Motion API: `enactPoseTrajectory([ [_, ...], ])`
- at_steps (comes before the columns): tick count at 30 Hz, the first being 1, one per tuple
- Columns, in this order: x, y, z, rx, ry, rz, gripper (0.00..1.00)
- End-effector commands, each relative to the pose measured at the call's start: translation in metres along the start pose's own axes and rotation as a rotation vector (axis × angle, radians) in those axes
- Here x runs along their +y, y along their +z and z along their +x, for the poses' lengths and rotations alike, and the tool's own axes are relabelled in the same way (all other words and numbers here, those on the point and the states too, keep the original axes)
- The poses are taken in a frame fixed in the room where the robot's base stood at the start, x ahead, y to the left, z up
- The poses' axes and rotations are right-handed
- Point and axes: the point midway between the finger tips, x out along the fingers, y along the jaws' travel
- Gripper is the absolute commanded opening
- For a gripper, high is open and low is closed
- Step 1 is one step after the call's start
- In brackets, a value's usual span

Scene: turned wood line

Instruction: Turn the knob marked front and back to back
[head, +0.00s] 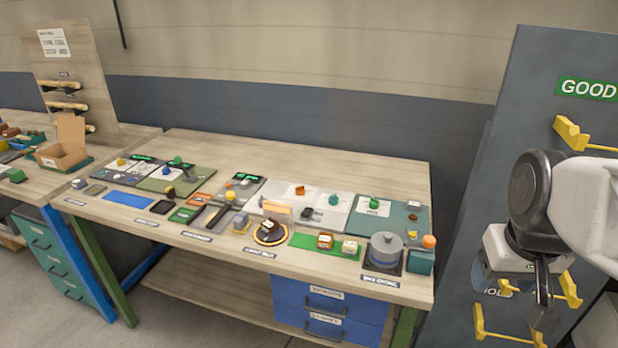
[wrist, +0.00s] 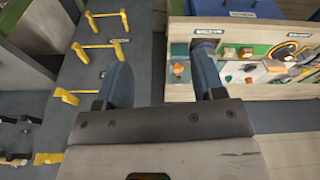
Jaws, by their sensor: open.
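Several small knobs stand on panels on the workbench (head: 300,150) in the head view. An orange knob (head: 299,190) and a teal knob (head: 333,199) sit on white panels. A green knob (head: 374,203) sits on a panel at the right. Blue, yellow and other green knobs stand further left. The panel lettering is too small to read, so I cannot tell which knob is marked front and back. My gripper (head: 543,318) is at the right of the head view, well apart from the bench. In the wrist view my gripper (wrist: 165,85) is open, with nothing between its fingers.
A grey pot (head: 386,247) stands at the bench's right front corner, near an orange-topped teal block (head: 421,258). A tall grey board (head: 535,110) with yellow brackets (head: 570,133) and a "GOOD" sign stands right of the bench, close to my arm. Blue drawers (head: 325,308) hang below the bench.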

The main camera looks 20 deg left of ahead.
Motion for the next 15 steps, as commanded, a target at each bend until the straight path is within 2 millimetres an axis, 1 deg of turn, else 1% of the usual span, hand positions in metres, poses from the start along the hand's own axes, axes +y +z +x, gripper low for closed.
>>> enactPoseTrajectory([
  [1, -0.003, -0.014, 0.0, -0.006, -0.004, -0.03, 0.63],
  [3, -0.008, -0.031, -0.002, -0.01, -0.008, -0.075, 0.63],
  [8, -0.02, -0.071, -0.003, -0.02, -0.017, -0.177, 0.63],
  [15, -0.044, -0.131, 0.001, -0.035, -0.032, -0.331, 0.63],
])
